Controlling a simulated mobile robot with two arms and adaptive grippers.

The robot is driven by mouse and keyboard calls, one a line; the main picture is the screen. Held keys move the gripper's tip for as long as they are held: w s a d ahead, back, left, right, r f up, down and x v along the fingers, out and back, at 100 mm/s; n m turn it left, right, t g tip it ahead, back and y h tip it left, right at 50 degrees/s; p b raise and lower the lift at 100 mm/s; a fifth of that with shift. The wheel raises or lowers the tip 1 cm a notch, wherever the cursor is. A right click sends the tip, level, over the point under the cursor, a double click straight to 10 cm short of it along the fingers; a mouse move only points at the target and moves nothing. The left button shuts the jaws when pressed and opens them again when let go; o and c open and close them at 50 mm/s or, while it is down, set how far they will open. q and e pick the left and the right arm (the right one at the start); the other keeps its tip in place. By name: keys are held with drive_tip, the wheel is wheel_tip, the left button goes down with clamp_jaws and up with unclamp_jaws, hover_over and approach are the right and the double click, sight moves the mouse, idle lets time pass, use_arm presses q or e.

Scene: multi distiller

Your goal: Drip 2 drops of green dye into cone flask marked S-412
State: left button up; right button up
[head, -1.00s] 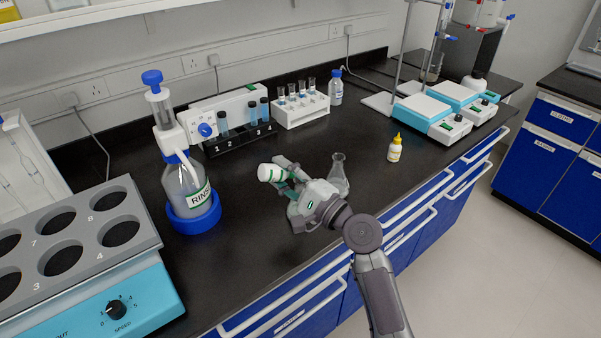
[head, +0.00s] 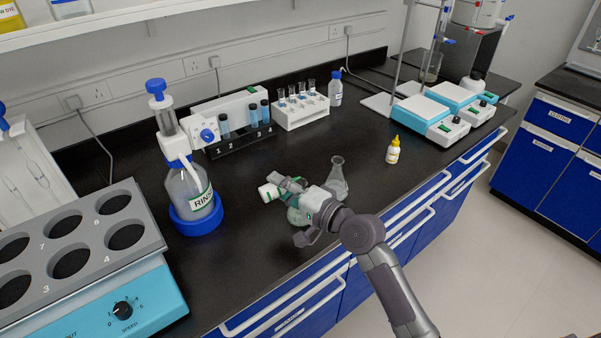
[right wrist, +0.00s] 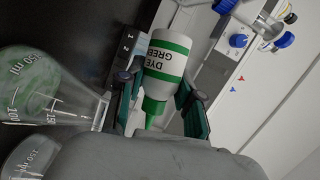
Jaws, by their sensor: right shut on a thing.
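The green dye bottle (head: 268,193), white with a green label and green cap, is held by my right gripper (head: 284,189) over the bench. No S-412 mark is readable. My left gripper is out of view.
A yellow-capped bottle (head: 393,151) stands to the right. The RINSE bottle (head: 190,190) in its blue holder (head: 197,218) stands left. A white tube rack (head: 300,113) and a black vial rack (head: 240,142) stand behind. A block with round wells (head: 92,215) fills the left front.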

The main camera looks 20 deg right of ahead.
wheel_tip(320, 180, up, 5)
drive_tip(key=p, duration=0.5)
idle(0.3)
